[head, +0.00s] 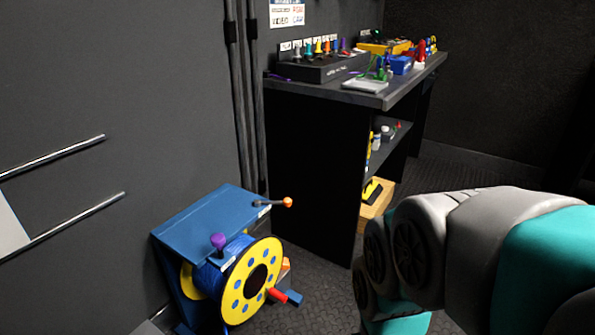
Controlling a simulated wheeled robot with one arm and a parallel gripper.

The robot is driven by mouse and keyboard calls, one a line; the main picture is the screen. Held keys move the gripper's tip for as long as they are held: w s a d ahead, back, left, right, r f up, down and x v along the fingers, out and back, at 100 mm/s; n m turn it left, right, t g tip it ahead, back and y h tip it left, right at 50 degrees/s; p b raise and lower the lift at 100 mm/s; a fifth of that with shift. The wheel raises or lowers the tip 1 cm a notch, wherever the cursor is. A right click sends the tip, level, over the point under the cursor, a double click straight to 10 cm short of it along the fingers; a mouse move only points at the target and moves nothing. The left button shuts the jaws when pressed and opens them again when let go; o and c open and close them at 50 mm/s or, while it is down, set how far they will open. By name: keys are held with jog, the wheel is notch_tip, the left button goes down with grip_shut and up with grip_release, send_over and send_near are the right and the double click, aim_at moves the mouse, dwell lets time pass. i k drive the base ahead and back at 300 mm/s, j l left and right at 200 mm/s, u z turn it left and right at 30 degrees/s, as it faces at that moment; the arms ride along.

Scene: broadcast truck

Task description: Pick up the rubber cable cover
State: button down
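I cannot single out the rubber cable cover with certainty. A small black and yellow piece (372,189) sits on top of a wooden box (377,207) under the bench, and it may be the cover. It is small and partly dark in this view. My grey and teal arm fills the lower right, to the right of and nearer than that box. My gripper is not in view.
A blue stand (207,222) with a yellow cable reel (248,282) stands on the floor at lower left; a rod with an orange tip (287,202) sticks out from it. The dark bench (318,92) carries connectors and tools. Dark textured floor (318,285) is clear between reel and arm.

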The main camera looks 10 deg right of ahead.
aim_at(373, 188)
jog(key=z, duration=0.6)
jog(key=i+l, duration=0.25)
jog(key=l, duration=0.2)
jog(key=i+l, duration=0.3)
jog(key=l, duration=0.15)
jog(key=i+l, duration=0.25)
jog(key=l, duration=0.2)
jog(key=i+l, duration=0.3)
jog(key=l, duration=0.15)
jog(key=i+l, duration=0.25)
jog(key=l, duration=0.2)
jog(key=i+l, duration=0.3)
jog(key=l, duration=0.15)
